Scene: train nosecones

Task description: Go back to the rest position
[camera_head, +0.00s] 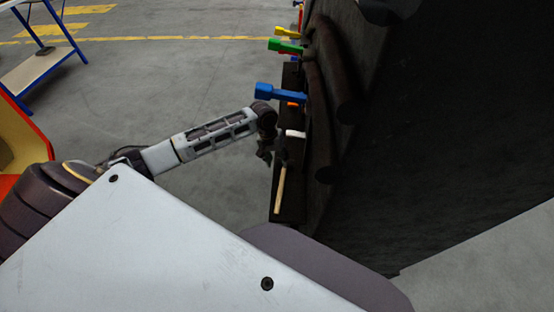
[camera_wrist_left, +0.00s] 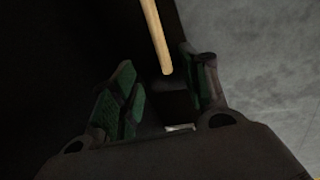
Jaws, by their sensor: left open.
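My left arm comes in from the left in the head view. Its gripper (camera_head: 265,155) hangs beside the dark shelf, close to a hammer-like tool with a pale wooden handle (camera_head: 280,190) and a white head (camera_head: 295,134). In the left wrist view, the two fingers of my left gripper (camera_wrist_left: 160,95) stand apart with green inner pads. The wooden handle (camera_wrist_left: 157,38) reaches in from the top and its end shows near the gap between the fingers. Nothing is clearly held. My right gripper is in neither view.
A dark narrow shelf (camera_head: 288,208) runs along a large black nosecone (camera_head: 440,120) at right. Blue (camera_head: 280,92), green (camera_head: 285,46) and yellow (camera_head: 287,33) tools lie along it. A blue-legged table (camera_head: 35,68) stands at upper left. The grey floor between is clear.

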